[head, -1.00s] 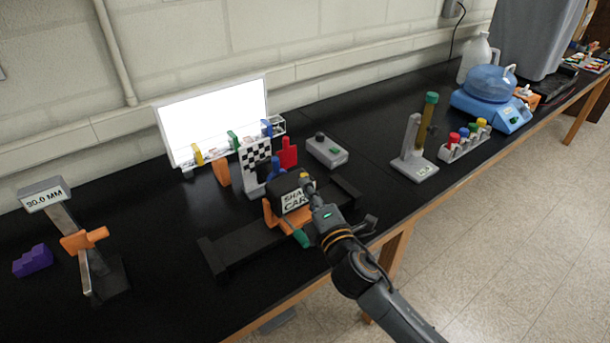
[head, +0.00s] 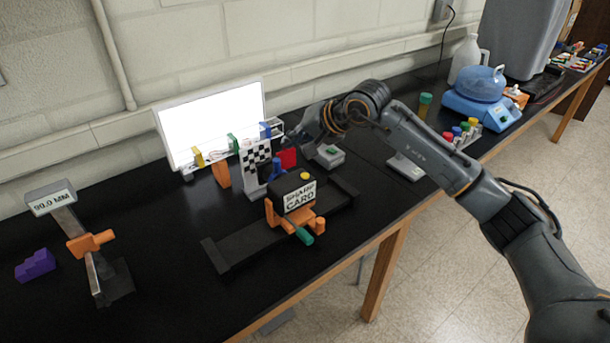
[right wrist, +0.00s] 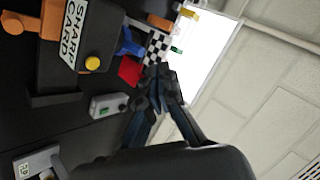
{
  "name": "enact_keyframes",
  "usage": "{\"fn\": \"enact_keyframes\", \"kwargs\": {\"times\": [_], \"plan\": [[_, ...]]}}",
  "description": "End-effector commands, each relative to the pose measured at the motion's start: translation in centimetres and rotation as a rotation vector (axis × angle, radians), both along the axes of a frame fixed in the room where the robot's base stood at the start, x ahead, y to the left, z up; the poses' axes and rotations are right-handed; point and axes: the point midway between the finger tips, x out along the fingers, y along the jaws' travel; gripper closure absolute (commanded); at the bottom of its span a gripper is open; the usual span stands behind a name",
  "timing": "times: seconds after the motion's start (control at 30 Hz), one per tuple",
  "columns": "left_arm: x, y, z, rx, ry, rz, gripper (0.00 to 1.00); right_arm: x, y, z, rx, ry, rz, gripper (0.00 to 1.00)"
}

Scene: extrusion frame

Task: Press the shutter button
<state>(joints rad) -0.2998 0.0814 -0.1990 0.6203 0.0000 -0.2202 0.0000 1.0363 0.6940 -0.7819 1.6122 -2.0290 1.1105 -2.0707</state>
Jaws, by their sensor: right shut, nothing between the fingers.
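A black camera box (head: 288,191) with a "SHARP CARD" label sits on an orange mount on a black rail. A round yellow button (head: 305,176) is on its top. The box (right wrist: 92,40) and its yellow button (right wrist: 92,62) also show in the right wrist view, uncovered. My right gripper (head: 292,138) is shut and empty, raised behind and above the box, near the checkered target, apart from the button. In the right wrist view its fingers (right wrist: 161,73) are together. My left gripper is not in view.
A checkered board (head: 257,160) and bright white panel (head: 212,120) stand behind the camera. A grey box with a green button (head: 329,156) lies below my right arm. A stand with a display (head: 50,199) is at left. Tube rack (head: 460,142) and blue jug device (head: 485,105) stand right.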

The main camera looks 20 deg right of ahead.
Motion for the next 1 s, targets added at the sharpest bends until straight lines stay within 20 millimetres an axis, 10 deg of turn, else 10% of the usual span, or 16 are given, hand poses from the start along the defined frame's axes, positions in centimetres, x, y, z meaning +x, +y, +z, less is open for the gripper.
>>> {"fn": "enact_keyframes", "kwargs": {"times": [0.23, 1.0], "plan": [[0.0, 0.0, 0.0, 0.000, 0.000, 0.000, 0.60, 0.9, -3.8, 0.8, -0.187, -0.028, -0.013, 1.00], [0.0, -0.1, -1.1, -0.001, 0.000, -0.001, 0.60, 0.9, -3.8, -2.1, -0.189, -0.027, -0.013, 1.00]]}}
